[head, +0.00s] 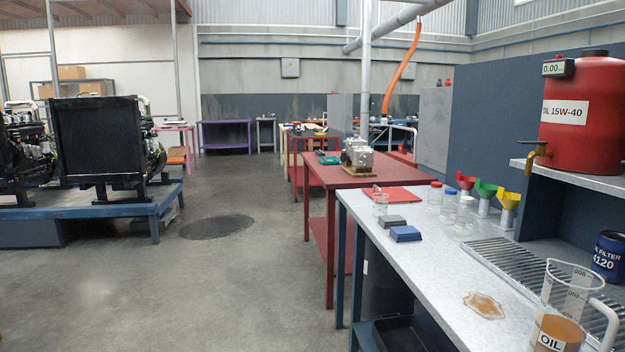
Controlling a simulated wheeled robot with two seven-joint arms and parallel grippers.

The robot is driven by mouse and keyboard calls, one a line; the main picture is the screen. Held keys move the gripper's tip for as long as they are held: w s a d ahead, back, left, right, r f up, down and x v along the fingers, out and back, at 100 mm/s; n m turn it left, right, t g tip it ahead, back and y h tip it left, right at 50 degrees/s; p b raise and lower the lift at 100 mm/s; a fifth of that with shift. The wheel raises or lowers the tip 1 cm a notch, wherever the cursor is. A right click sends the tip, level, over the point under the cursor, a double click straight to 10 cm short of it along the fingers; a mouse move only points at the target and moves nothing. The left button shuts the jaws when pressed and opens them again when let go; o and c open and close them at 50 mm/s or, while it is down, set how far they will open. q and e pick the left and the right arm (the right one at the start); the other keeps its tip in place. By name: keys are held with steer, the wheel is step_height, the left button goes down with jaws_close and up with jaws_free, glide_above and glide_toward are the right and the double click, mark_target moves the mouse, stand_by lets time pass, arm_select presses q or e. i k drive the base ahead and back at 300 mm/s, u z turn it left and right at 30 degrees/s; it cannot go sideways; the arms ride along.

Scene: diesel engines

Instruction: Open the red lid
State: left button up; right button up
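The red lid (436,184) sits on top of a small clear jar (435,196) on the metal-topped workbench (440,268), at the right of the head view. The lid looks seated on the jar, which stands upright. A similar jar with a blue lid (450,191) stands close beside it on the right. Neither of my grippers shows in the head view, and nothing touches the red lid.
Red, green and yellow funnels (509,200) stand behind the jars. An oil jug (570,295), a drain grate (530,285) and a spill (484,305) are nearer. Floor (200,285) left of the bench is clear.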

mark_target(397, 194)
steer(key=u, duration=0.45)
steer(key=i, duration=2)
steer(key=z, duration=0.8)
